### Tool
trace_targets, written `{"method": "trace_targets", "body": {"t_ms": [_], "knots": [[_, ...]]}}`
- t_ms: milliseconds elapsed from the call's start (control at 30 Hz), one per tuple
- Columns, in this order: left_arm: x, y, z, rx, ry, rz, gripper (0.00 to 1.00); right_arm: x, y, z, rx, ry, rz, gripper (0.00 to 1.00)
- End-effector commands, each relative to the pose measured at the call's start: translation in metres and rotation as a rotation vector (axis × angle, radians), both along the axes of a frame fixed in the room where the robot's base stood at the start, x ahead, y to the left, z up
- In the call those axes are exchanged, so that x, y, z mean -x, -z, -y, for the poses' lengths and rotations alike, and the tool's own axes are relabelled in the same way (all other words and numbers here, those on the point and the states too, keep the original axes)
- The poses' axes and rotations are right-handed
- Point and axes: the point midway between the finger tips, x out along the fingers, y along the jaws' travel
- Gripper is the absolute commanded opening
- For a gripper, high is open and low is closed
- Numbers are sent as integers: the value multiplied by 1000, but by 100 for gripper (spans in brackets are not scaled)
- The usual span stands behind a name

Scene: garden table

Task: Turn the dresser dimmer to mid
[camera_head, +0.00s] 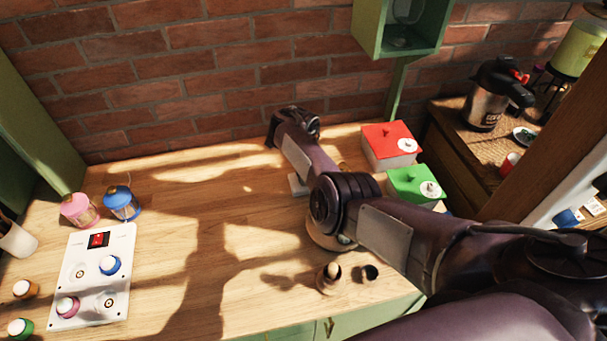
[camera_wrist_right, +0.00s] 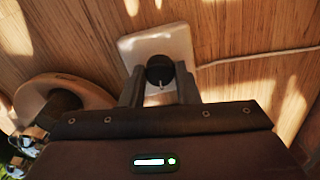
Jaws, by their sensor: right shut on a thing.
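The dimmer shows in the right wrist view as a pale square plate (camera_wrist_right: 150,46) with a round black knob (camera_wrist_right: 159,69) and a light mark on its near side. My right gripper (camera_wrist_right: 160,77) has a finger on each side of the knob and is shut on it. In the head view a small white piece (camera_head: 298,185), which looks like the dimmer plate, shows beside my right arm; the arm hides the knob and the fingertips. My left gripper is not in view.
A pale cable (camera_wrist_right: 258,56) runs right from the plate. A round wooden-rimmed thing (camera_wrist_right: 40,88) stands close on the left. Red-lidded (camera_head: 388,142) and green-lidded (camera_head: 414,183) boxes stand right of my arm. A white switch panel (camera_head: 92,270) lies left; the middle tabletop is clear.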

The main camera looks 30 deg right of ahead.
Motion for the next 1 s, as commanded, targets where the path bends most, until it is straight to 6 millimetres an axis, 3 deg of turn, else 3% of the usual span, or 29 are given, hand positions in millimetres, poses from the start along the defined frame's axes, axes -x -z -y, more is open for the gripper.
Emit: {"method": "trace_targets", "body": {"t_ms": [667, 700, 833, 1000], "knots": [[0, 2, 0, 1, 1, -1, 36, -1, -1, -1, -1, 55, 3, 6], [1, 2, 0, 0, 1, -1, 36, -1, -1, -1, -1, 54, 3, 34], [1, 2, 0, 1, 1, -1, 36, -1, -1, -1, 0, 55, 1, 50], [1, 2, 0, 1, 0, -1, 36, 0, 0, 0, 0, 55, 1, 50]]}}
